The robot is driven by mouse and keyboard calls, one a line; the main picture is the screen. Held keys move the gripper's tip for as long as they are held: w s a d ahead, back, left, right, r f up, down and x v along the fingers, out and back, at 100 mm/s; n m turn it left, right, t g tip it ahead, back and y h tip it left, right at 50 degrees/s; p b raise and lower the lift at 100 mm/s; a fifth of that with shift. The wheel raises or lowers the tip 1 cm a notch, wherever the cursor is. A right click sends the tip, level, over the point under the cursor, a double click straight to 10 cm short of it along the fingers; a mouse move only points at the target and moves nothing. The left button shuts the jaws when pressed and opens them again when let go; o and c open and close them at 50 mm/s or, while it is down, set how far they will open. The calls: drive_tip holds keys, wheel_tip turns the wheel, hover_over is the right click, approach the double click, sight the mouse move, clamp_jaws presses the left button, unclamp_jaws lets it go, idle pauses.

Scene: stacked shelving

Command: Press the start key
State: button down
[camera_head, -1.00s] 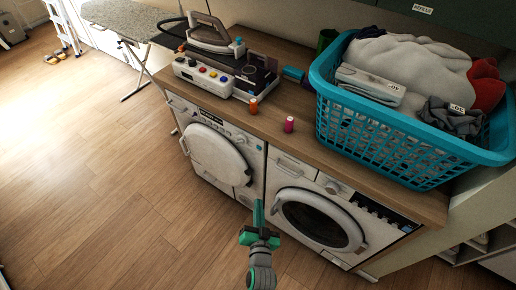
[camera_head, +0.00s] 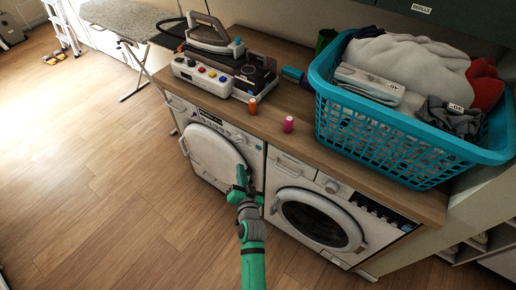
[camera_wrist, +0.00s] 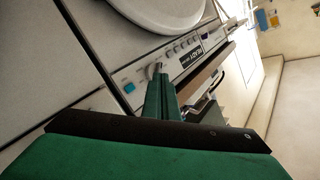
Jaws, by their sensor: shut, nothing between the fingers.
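The left white machine (camera_head: 214,152) has a control panel with a dark display, a row of small buttons, a knob and a teal key (camera_head: 259,147). In the wrist view the panel runs diagonally, with the display (camera_wrist: 191,57) reading "READY" and the teal key (camera_wrist: 129,88) near its other end. I cannot read a start label on any key. My gripper (camera_head: 241,172) is shut and empty, in front of this machine's door. In the wrist view its fingers (camera_wrist: 160,78) overlap the panel near the knob; contact cannot be told.
The right machine (camera_head: 318,220) stands beside it with its own panel and round door.

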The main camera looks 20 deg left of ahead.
sight(258, 148)
drive_tip(key=w+d, duration=0.3)
drive_tip(key=w, duration=0.4)
drive_tip(key=shift+w, duration=0.4)
drive_tip(key=shift+a, duration=0.1)
drive_tip(key=shift+w, duration=0.15)
idle(0.5)
idle(0.3)
drive_tip(key=shift+d, duration=0.2)
